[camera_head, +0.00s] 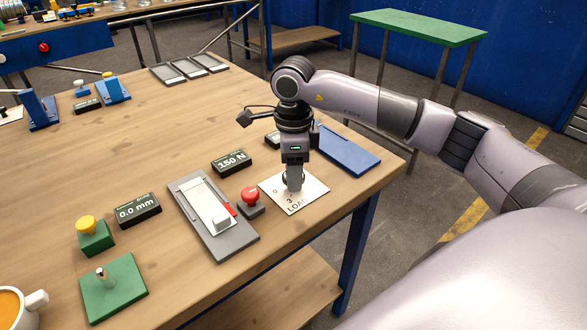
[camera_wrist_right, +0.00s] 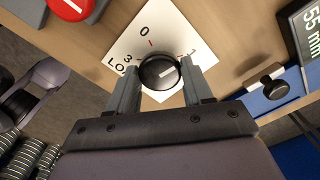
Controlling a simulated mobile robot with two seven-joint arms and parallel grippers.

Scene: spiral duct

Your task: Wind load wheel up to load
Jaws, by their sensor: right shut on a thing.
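The load wheel is a round black knob (camera_wrist_right: 158,72) with a white pointer line, on a white square dial plate (camera_wrist_right: 176,28) marked 0, 3 and LOAD. In the right wrist view the pointer line slants toward the right-hand mark, which a finger partly covers. My right gripper (camera_wrist_right: 160,82) is shut on the knob, one finger on each side. In the head view my right gripper (camera_head: 293,184) points straight down onto the dial plate (camera_head: 310,190) and hides most of the knob. My left gripper is not in view.
A display (camera_head: 232,161) reads 150 N, and another display (camera_head: 138,207) reads 0.0 mm. A red button (camera_head: 250,196) stands close left of the dial, beside a grey tray (camera_head: 238,243). A blue plate (camera_head: 347,150) lies behind right. Bare wood lies at the table's middle left.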

